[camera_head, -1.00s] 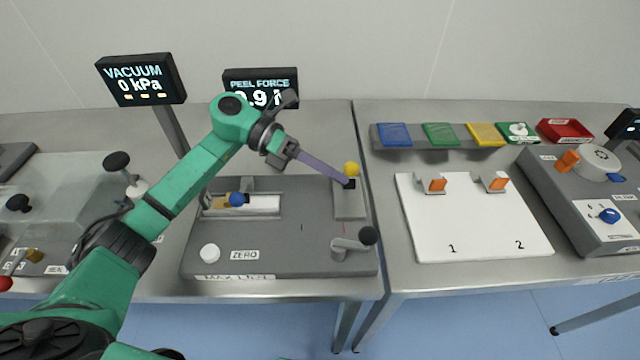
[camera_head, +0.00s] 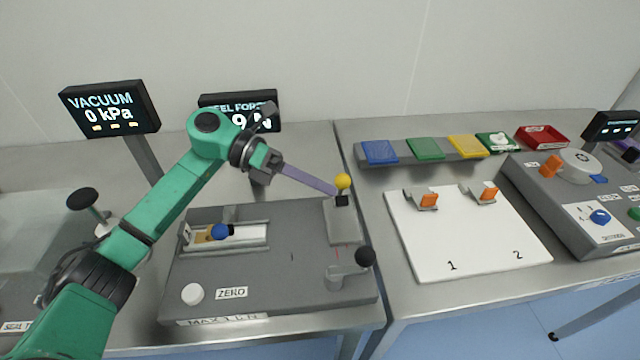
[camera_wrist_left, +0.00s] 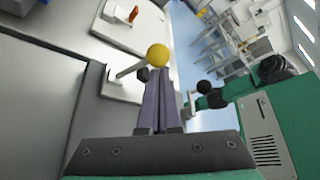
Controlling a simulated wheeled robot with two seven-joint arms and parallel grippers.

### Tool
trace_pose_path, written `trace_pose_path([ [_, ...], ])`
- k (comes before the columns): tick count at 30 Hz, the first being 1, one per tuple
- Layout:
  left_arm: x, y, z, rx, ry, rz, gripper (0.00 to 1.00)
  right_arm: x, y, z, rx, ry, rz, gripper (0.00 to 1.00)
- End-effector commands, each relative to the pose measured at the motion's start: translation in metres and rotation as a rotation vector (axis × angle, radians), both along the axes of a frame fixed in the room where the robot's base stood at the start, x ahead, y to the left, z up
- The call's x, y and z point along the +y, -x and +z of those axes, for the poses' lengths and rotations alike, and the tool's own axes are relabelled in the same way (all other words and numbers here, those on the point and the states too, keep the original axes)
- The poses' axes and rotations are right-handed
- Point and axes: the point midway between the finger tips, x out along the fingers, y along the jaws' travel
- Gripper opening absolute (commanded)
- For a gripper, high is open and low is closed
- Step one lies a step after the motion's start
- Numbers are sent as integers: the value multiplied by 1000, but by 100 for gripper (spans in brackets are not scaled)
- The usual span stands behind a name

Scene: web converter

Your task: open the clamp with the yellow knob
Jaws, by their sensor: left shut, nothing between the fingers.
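The yellow knob (camera_head: 342,181) sits on a short dark stem above a light grey plate (camera_head: 342,225), at the right end of the grey peel-force unit (camera_head: 270,275). My left gripper (camera_head: 334,192) reaches in from the left, its long purple fingers shut and empty. Their tips are beside the knob's lower left, at the stem; I cannot tell if they touch. In the left wrist view the knob (camera_wrist_left: 158,55) shows just beyond the fingertips (camera_wrist_left: 157,72). The fingers hide what lies under the knob there. My right gripper is not in view.
A black-ball lever (camera_head: 365,257) stands in front of the plate. A blue knob (camera_head: 220,231) sits on the unit's left. The peel force display (camera_head: 238,108) is behind my arm. A white board (camera_head: 465,240) with two orange-tabbed clips lies on the right table.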

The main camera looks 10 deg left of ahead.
Motion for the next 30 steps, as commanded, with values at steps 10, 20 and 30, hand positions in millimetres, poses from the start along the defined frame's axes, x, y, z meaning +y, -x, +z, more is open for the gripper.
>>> trace_pose_path([
  [10,0,-1,8,-3,0,0,0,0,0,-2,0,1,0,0],
  [20,0,0,82,-7,1,-1,0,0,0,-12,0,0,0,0],
  [30,0,0,167,-5,1,0,0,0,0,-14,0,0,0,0],
])
